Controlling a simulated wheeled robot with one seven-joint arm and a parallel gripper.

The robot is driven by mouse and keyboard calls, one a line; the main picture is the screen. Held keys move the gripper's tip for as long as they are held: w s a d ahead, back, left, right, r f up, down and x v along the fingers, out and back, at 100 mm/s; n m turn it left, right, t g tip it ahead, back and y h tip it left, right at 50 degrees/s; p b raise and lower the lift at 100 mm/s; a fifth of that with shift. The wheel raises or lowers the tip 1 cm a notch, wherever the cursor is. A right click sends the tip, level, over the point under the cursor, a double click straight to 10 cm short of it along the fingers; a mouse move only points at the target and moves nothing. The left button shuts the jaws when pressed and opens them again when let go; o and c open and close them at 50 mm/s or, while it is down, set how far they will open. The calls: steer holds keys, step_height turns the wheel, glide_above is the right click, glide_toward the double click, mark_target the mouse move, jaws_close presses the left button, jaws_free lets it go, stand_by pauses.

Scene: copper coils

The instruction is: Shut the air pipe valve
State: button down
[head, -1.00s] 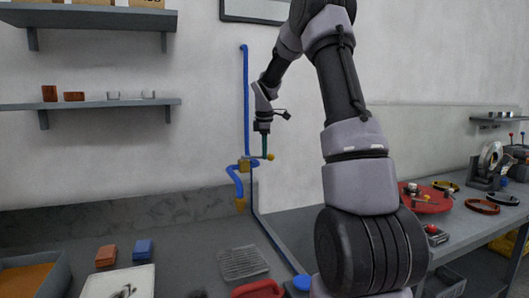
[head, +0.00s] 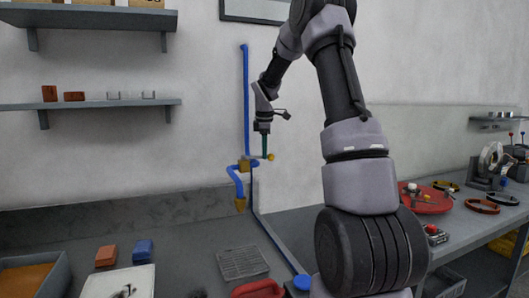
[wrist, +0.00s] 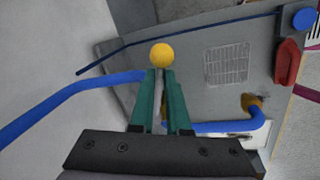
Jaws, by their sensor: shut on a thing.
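The blue air pipe (head: 246,100) runs down the wall to a brass valve body (head: 244,164), then bends down to a brass end (head: 240,204). The valve lever has a yellow ball tip (head: 270,156), which stands to the right of the valve body. My gripper (head: 265,154) points down at the lever. In the wrist view, the green fingers of my gripper (wrist: 161,85) are shut on the grey lever, with the yellow ball (wrist: 162,57) just beyond the fingertips. The blue pipe (wrist: 70,90) passes on both sides; the valve body is hidden behind my gripper.
Below is a grey workbench with a slotted grate (head: 243,263), a red object (head: 258,288) and a blue round knob (head: 302,282). Brick-like blocks (head: 106,256) lie at left. Wall shelves (head: 95,104) are at upper left. A right-hand table holds a red disc (head: 425,198).

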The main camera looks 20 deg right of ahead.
steer(key=s+a+m+g+h, duration=0.1)
steer(key=s+a+m, duration=0.3)
steer(key=a+m, duration=0.4)
steer(key=shift+s+m+g, duration=0.3)
steer(key=shift+m+g, duration=0.2)
steer(key=shift+m, duration=2.5)
steer(key=c, duration=0.9)
jaws_free()
